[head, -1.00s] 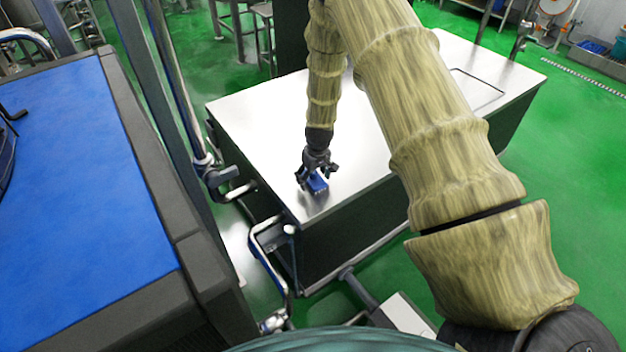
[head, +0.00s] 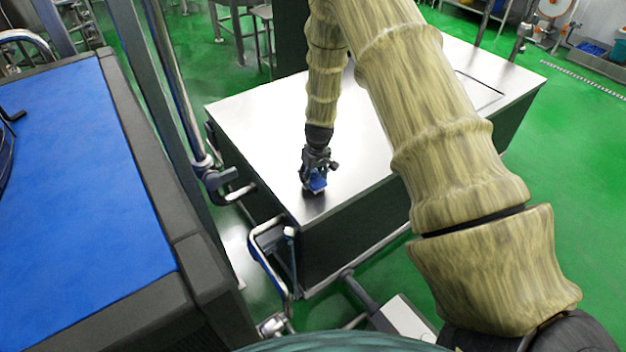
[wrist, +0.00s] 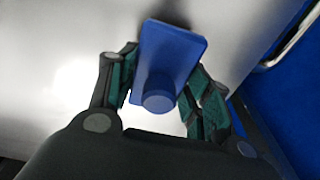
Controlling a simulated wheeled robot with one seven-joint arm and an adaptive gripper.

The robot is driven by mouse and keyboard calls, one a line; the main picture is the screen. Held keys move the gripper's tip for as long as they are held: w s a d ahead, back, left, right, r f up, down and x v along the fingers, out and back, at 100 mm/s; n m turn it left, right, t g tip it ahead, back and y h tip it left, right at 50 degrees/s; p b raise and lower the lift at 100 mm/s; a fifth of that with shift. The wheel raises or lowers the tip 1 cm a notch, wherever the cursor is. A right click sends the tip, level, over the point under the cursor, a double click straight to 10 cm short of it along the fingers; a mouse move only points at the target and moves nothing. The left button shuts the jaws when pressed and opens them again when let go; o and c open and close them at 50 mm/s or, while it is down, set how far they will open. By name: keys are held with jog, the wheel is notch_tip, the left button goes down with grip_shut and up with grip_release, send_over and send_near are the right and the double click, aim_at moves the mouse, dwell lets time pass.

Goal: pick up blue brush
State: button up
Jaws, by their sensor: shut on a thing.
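The blue brush (head: 317,184) is at the near left corner of the steel table (head: 250,115). My gripper (head: 313,180) is shut on it, pointing down at the table top. In the wrist view the brush (wrist: 172,55) shows a flat rectangular block with a round knob, and sits between the two fingers of my gripper (wrist: 165,88). The fingers touch or nearly hide its sides. Whether the brush still touches the table is hard to tell.
A blue conveyor belt (head: 75,190) with a dark frame runs along the left. Metal posts and a bent pipe rail (head: 262,250) stand between it and the table. Most of the table top is bare. The floor is green.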

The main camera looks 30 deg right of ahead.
jog(key=shift+r, duration=0.45)
jog(key=s+a+r+b, duration=0.1)
jog(key=s+a+b, duration=0.1)
jog(key=s, duration=0.5)
jog(key=s+a+r+b, duration=0.1)
jog(key=s+a, duration=0.3)
jog(key=s, duration=0.4)
jog(key=shift+r+b, duration=0.4)
jog(key=shift+b, duration=0.2)
jog(key=o, duration=0.4)
jog(key=shift+c, duration=1.3)
